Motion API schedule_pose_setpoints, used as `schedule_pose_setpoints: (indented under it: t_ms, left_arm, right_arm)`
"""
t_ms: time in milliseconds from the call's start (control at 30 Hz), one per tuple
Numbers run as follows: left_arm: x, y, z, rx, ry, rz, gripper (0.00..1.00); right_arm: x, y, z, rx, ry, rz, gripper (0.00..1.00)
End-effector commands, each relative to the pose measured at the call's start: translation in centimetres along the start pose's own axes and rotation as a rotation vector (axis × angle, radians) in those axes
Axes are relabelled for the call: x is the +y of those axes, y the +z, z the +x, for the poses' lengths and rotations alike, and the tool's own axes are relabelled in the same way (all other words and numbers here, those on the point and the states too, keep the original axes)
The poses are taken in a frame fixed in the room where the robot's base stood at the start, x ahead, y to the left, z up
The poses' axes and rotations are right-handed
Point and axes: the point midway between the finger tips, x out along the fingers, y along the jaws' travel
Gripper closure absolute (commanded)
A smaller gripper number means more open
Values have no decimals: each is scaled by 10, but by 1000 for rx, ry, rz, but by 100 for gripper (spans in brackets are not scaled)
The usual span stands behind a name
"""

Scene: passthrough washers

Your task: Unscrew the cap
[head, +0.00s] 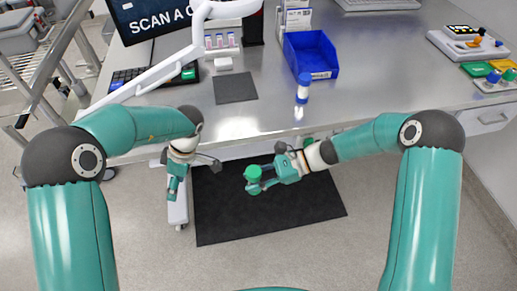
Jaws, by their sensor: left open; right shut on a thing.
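My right gripper (256,182) is in front of the bench and shut on a small green-topped thing (253,172), seen from above. The round green top shows above the fingers, and most of what lies under it is hidden. I cannot tell whether the top is a cap on a container. My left gripper (174,186) hangs open and empty, further left, pointing down and well apart from the right one. A small bottle with a blue cap (304,79) stands upright near the front edge of the bench, and neither gripper touches it.
A blue bin (310,52) stands behind the bottle on the metal bench (270,108). A dark square pad (235,88), a rack of tubes (221,44), a keyboard (128,78) and a screen (150,16) are to the left. A black mat (300,205) lies on the floor.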

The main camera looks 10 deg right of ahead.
Motion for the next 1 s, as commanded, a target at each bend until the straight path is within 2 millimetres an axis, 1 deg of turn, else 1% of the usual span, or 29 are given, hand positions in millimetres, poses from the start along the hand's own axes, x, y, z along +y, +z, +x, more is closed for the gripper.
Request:
schedule_pose_setpoints:
  t_ms: [33, 167, 200, 267, 300, 400, 500, 600, 733, 867, 1000]
  left_arm:
    - [4, 16, -21, -49, 15, -12, 36]
    - [8, 59, -71, -175, 43, -30, 36]
    - [9, 71, -86, -209, 55, -34, 36]
    - [10, 90, -109, -256, 80, -33, 36]
    - [10, 101, -124, -282, 99, -30, 36]
    - [10, 125, -158, -319, 156, -5, 36]
    - [5, 145, -182, -315, 208, 38, 36]
    - [-3, 160, -195, -306, 233, 75, 36]
    - [-8, 171, -200, -300, 247, 99, 36]
    - [-6, 176, -192, -297, 248, 104, 36]
    - [-3, 181, -175, -296, 246, 104, 36]
  right_arm:
    - [0, 0, 0, 0, 0, 0, 100]
    - [0, 0, 0, 0, 0, 0, 100]
    - [0, 0, 0, 0, 0, 0, 100]
    - [0, 0, 0, 0, 0, 0, 100]
    - [0, 0, 0, 0, 0, 0, 100]
    - [0, 0, 0, 0, 0, 0, 100]
    - [0, 0, 0, 0, 0, 0, 100]
    - [0, 0, 0, 0, 0, 0, 100]
    - [0, 0, 0, 0, 0, 0, 100]
    - [0, 0, 0, 0, 0, 0, 100]
    - [0, 0, 0, 0, 0, 0, 100]
